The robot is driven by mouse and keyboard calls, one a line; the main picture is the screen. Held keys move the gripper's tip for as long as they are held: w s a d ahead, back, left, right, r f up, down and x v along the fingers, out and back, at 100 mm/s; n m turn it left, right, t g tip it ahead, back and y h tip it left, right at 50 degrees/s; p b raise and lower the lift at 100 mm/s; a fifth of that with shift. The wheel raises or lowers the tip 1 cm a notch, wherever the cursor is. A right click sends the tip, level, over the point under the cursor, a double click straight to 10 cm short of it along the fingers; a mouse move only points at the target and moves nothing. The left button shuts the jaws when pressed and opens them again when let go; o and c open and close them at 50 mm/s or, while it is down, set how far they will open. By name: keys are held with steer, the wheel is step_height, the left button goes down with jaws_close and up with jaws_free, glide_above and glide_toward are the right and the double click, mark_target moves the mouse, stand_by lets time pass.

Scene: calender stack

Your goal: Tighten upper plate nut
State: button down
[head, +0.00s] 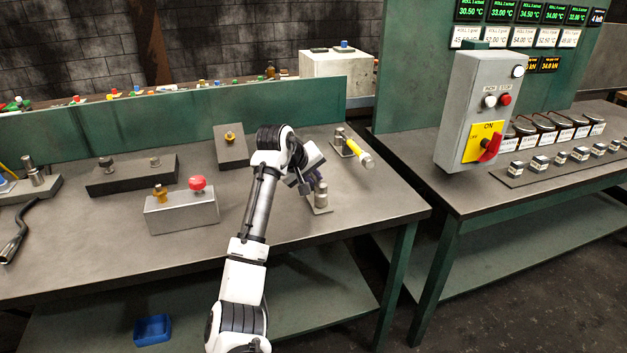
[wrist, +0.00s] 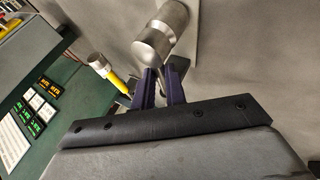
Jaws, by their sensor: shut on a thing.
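A metal post (head: 321,203) stands on a small flat plate near the bench's right edge. It also shows in the wrist view as a thick steel cylinder (wrist: 160,38) just beyond my fingertips. My gripper (head: 316,183) reaches down to this post. In the wrist view the purple fingers of my gripper (wrist: 163,76) are close together beside the cylinder, shut on a small part that they mostly hide. I cannot make out the nut itself. A second plate behind it carries another post (head: 339,137) and a yellow-handled lever (head: 354,149) with a steel end.
A grey block with a red knob (head: 196,184), a dark block (head: 132,175) and a tilted plate (head: 230,147) lie to the left. A grey switch box (head: 482,110) stands at right beyond a gap between benches. The bench front (head: 370,210) is clear.

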step_height(320, 180, up, 20)
steer(key=b, duration=0.1)
steer(key=shift+f+b, duration=0.25)
steer(key=shift+b, duration=0.05)
steer(key=c, duration=2)
jaws_free()
jaws_close()
